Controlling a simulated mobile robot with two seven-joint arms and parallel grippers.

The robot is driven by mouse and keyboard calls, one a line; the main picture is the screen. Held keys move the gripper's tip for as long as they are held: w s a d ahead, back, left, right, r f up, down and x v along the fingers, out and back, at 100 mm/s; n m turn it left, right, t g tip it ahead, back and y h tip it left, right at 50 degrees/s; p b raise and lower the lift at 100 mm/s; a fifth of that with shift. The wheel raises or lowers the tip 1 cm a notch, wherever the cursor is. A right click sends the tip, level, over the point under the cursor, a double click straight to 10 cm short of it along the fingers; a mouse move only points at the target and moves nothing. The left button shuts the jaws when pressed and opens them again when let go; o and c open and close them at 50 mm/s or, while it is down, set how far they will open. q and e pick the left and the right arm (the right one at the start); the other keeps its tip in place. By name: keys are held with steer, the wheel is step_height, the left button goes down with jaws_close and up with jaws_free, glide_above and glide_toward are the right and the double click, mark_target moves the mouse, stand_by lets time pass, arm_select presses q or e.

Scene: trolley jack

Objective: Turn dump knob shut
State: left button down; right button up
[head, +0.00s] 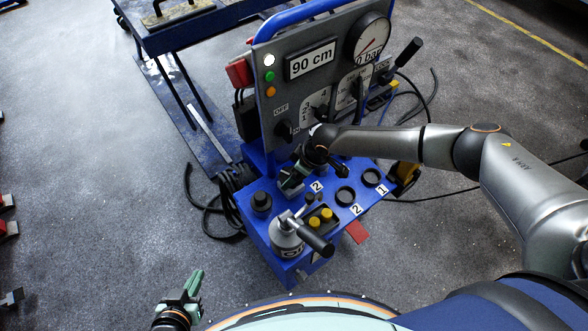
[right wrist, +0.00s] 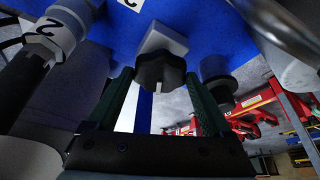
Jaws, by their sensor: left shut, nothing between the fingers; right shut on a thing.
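A black lobed knob with a pale pointer mark, likely the dump knob (right wrist: 160,72), sits on a grey block on the blue trolley in the right wrist view. The right gripper's (right wrist: 160,88) green fingers stand on either side of it and are shut on it. In the head view the right gripper (head: 292,182) is low at the front of the control panel (head: 306,85), and its own body hides the knob. The left gripper (head: 187,290) is shut and empty at the bottom left, over the floor and away from the trolley.
The blue trolley top (head: 262,225) carries a grey pump (head: 287,238) with a black-handled lever, a yellow-button box (head: 320,218) and black round fittings (head: 345,195). The panel shows 90 cm and a gauge (head: 370,40).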

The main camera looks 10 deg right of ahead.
steer(key=m+p, duration=0.2)
steer(key=p, duration=0.1)
steer(key=shift+s+a+r, duration=0.1)
steer(key=shift+s+r, duration=0.05)
steer(key=shift+r, duration=0.1)
steer(key=shift+f+m+t+h+p, duration=0.15)
steer(key=shift+m+t+h+p, duration=0.4)
steer(key=shift+m+p, duration=0.6)
steer(key=shift+m+h, duration=0.25)
steer(key=shift+m, duration=0.2)
steer(key=shift+f, duration=0.1)
steer(key=o, duration=1.1)
steer(key=shift+o, duration=0.2)
